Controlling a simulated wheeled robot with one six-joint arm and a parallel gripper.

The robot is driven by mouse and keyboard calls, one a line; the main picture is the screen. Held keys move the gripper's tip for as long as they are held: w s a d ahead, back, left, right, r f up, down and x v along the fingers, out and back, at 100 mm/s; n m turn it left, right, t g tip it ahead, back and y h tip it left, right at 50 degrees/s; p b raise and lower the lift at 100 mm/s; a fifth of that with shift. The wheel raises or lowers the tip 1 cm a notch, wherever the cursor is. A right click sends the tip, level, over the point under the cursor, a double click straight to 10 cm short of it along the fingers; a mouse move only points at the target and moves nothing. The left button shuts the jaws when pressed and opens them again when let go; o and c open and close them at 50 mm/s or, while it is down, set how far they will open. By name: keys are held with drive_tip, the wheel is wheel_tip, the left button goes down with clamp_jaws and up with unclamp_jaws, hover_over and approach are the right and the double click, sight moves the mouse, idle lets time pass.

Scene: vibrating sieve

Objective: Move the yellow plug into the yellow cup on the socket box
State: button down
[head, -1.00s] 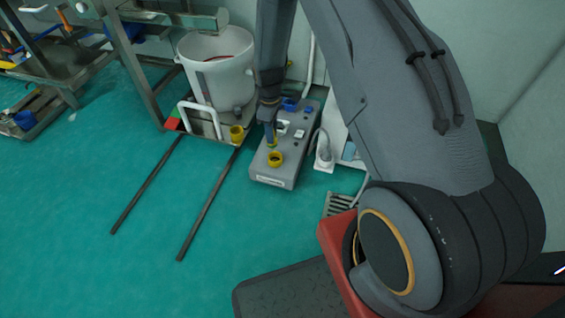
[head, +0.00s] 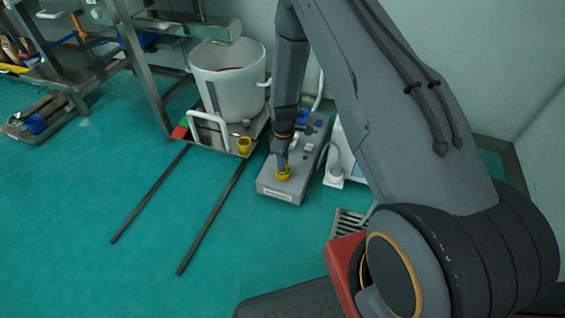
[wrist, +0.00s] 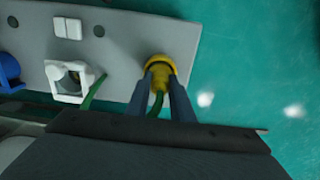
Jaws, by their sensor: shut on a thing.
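The grey socket box (head: 268,187) lies on the floor. It also shows in the wrist view (wrist: 120,60). The yellow cup (head: 284,177) is at the box's near end, and its rim shows in the wrist view (wrist: 160,61). My gripper (head: 284,165) points down at this cup. In the wrist view my gripper (wrist: 160,78) is shut on the yellow plug (wrist: 157,84), with a green cable below it. The plug's front end is at the yellow cup and appears to be in its mouth; how deep it sits I cannot tell.
In the wrist view a white socket (wrist: 72,78), a blue socket (wrist: 8,70) and a white switch (wrist: 66,27) are on the box. A white bucket (head: 228,95) stands on a metal frame at left, with another yellow socket (head: 244,146) on that frame. Green floor (head: 90,180) is free at front left.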

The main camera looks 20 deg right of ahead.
drive_tip(key=shift+f, duration=0.3)
drive_tip(key=c, duration=1.5)
unclamp_jaws()
drive_tip(key=shift+c, duration=0.2)
wheel_tip(320, 180, up, 13)
drive_tip(key=p, duration=0.4)
drive_tip(key=s+a+r+m, duration=0.1)
drive_tip(key=s+a+r, duration=0.4)
drive_tip(key=a+r, duration=0.35)
drive_tip(key=s+a+r+m, duration=0.1)
drive_tip(key=s+a+r, duration=0.5)
drive_tip(key=r, duration=0.4)
drive_tip(key=s+a+r, duration=0.2)
drive_tip(key=s+r, duration=0.2)
drive_tip(key=s, duration=0.4)
drive_tip(key=s+a+r+m, duration=0.1)
drive_tip(key=s+r, duration=0.3)
drive_tip(key=s, duration=0.4)
drive_tip(key=s+a+r+m+y, duration=0.1)
drive_tip(key=s+a+r, duration=0.3)
drive_tip(key=s, duration=0.4)
drive_tip(key=shift+s, duration=0.15)
